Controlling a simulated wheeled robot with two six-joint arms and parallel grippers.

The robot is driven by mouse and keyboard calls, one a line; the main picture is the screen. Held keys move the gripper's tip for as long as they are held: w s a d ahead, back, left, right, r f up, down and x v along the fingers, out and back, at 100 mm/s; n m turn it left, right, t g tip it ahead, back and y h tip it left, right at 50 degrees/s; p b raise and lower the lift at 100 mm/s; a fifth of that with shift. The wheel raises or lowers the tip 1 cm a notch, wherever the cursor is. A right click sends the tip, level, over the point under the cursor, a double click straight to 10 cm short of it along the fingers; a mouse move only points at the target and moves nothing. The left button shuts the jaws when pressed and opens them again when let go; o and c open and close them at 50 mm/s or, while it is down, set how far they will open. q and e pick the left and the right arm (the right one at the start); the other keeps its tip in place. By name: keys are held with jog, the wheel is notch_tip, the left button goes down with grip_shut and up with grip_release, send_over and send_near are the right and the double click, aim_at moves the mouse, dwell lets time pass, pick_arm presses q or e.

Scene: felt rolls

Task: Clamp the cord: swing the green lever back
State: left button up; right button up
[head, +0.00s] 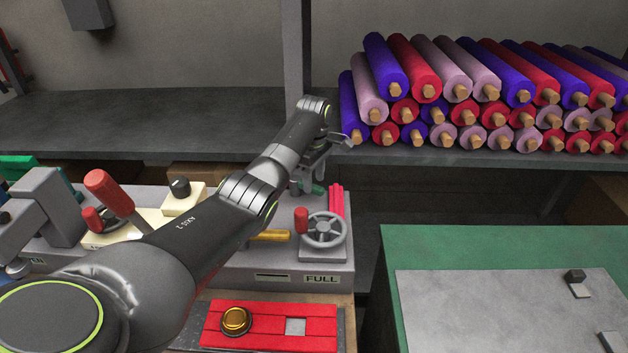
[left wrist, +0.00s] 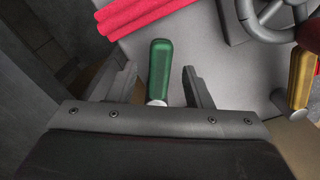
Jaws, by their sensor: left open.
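The green lever (left wrist: 160,70) shows in the left wrist view as a rounded green grip on a pale metal stem. It lies between the two fingers of my left gripper (left wrist: 160,76), which is open, with a gap on each side of the grip. In the head view my left gripper (head: 313,172) is over the back of the grey machine, and the lever (head: 319,189) is partly hidden by it. Red ribbed strands (head: 337,200), perhaps the cord, lie just right of the lever; they also show in the left wrist view (left wrist: 145,12). My right gripper is in neither view.
A grey handwheel (head: 324,230) with a red knob and a yellow handle (head: 270,236) stand close in front of the lever. A red-handled lever (head: 108,192) is at the left. Felt rolls (head: 460,85) fill the shelf behind. A green-edged table (head: 480,240) is at right.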

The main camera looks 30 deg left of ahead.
pick_arm(q)
jog(key=shift+f, duration=0.95)
jog(key=shift+c, duration=0.2)
grip_shut()
